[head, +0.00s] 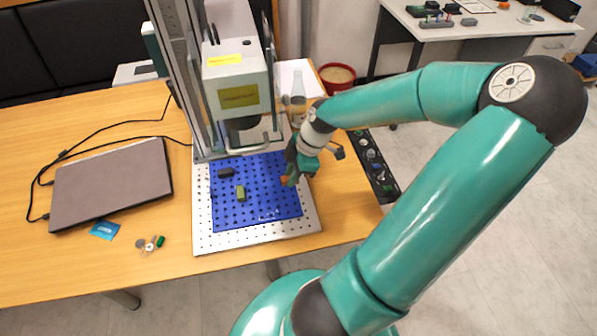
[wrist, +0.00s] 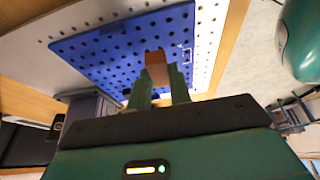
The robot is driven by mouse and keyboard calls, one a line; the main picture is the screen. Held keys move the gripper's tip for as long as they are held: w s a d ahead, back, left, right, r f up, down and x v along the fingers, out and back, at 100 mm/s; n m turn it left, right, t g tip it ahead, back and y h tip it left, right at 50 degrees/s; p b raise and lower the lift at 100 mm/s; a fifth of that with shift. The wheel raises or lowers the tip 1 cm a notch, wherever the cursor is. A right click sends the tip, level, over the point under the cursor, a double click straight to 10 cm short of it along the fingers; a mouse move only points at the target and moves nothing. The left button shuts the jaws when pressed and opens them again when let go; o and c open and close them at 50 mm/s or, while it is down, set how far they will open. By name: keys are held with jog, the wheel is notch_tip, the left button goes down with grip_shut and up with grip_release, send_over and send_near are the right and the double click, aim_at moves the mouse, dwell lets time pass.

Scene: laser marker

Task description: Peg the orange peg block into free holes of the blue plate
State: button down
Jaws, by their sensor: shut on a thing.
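The blue plate (head: 262,205) with its grid of holes lies on a larger pale perforated base (head: 212,240) under the laser marker. My gripper (head: 290,178) is over the right part of the plate and is shut on the orange peg block (head: 285,181). In the wrist view the orange block (wrist: 156,65) stands between the two green fingers, with the blue plate (wrist: 95,55) beyond it. I cannot tell whether the block touches the plate. A green block (head: 241,193) and a dark block (head: 226,173) sit on the plate, left of my gripper.
The laser marker head (head: 238,85) and its column stand close behind the plate. A dark tray of parts (head: 372,165) is at the right table edge. A laptop (head: 112,183) and cables lie to the left. A bottle (head: 298,95) stands behind my gripper.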

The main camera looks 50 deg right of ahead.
jog(key=shift+w+a+f, duration=0.1)
jog(key=shift+w+a, duration=0.1)
jog(key=shift+f, duration=3.05)
jog(key=shift+f, duration=0.55)
jog(key=c, duration=1.2)
grip_release()
jog(key=shift+d, duration=0.1)
jog(key=v, duration=1.3)
jog(key=shift+r, duration=0.35)
jog(key=shift+s, duration=0.1)
